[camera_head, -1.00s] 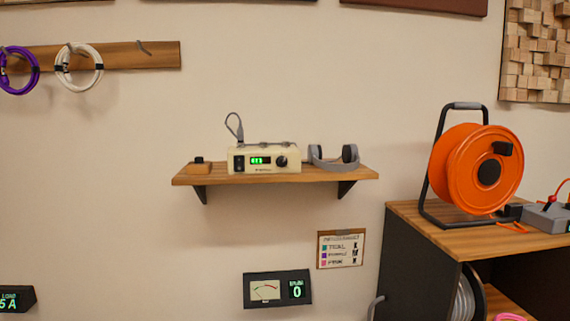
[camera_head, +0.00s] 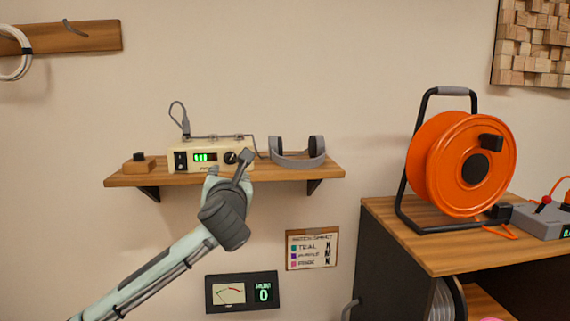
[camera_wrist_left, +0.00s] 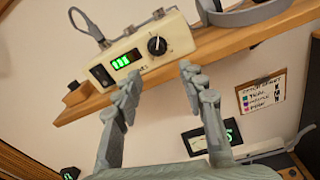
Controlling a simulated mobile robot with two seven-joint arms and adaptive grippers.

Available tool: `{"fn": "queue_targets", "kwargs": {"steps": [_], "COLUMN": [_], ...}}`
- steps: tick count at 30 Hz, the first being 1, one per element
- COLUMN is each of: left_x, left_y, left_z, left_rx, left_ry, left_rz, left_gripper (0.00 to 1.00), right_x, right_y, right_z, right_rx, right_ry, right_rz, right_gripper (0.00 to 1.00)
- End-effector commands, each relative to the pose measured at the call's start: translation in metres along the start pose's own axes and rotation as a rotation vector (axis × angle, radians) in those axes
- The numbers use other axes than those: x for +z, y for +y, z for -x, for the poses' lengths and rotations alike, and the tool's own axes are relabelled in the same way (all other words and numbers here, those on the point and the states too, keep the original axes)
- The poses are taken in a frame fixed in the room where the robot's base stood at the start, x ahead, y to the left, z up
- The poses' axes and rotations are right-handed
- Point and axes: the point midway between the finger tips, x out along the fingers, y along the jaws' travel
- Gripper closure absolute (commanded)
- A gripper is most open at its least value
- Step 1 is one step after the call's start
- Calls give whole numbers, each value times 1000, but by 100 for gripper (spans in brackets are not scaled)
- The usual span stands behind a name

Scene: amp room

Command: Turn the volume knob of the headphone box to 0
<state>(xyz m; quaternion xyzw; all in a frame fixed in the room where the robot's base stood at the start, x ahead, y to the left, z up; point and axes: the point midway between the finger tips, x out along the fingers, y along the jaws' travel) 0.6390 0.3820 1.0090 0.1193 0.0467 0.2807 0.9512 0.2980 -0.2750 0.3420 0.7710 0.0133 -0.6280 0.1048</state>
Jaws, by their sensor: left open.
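The cream headphone box (camera_head: 215,144) sits on the wooden wall shelf. Its black volume knob (camera_head: 230,157) is at the right of its front, beside a green lit display (camera_head: 204,157). In the left wrist view the knob (camera_wrist_left: 157,46) shows whole, with a white pointer mark aimed roughly up. My left gripper (camera_head: 228,165) is raised in front of the box, just below and beside the knob. In the left wrist view its two fingers (camera_wrist_left: 160,82) are spread apart and empty, with the knob beyond them, not touched as far as I can see. My right gripper is not in view.
Grey headphones (camera_head: 298,158) lie on the shelf (camera_head: 300,174) right of the box. A small wooden block with a black knob (camera_head: 139,163) stands at its left. A meter panel (camera_head: 242,291) and a card (camera_head: 312,249) hang below. An orange cable reel (camera_head: 448,165) stands at right.

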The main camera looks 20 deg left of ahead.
Motion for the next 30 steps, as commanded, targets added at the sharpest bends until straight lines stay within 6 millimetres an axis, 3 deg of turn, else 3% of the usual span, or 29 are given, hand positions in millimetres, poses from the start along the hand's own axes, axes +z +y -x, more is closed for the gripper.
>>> {"fn": "queue_targets", "kwargs": {"steps": [5, 11, 18, 29, 30], "left_x": [12, 12, 12, 12, 11], "left_y": [6, 6, 6, 6, 6], "left_z": [-9, -41, -71, -77, -77], "left_rx": [16, 15, 13, 12, 12], "left_ry": [-20, -18, -18, -18, -18], "left_rz": [-56, -52, -50, -50, -50], "left_gripper": [59, 59, 59, 59, 64], "right_x": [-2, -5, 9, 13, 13], "right_y": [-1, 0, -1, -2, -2], "right_z": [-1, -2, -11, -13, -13], "right_rx": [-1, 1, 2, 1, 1], "right_ry": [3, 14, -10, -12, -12], "right_rz": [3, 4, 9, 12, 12], "right_gripper": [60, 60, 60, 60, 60]}}
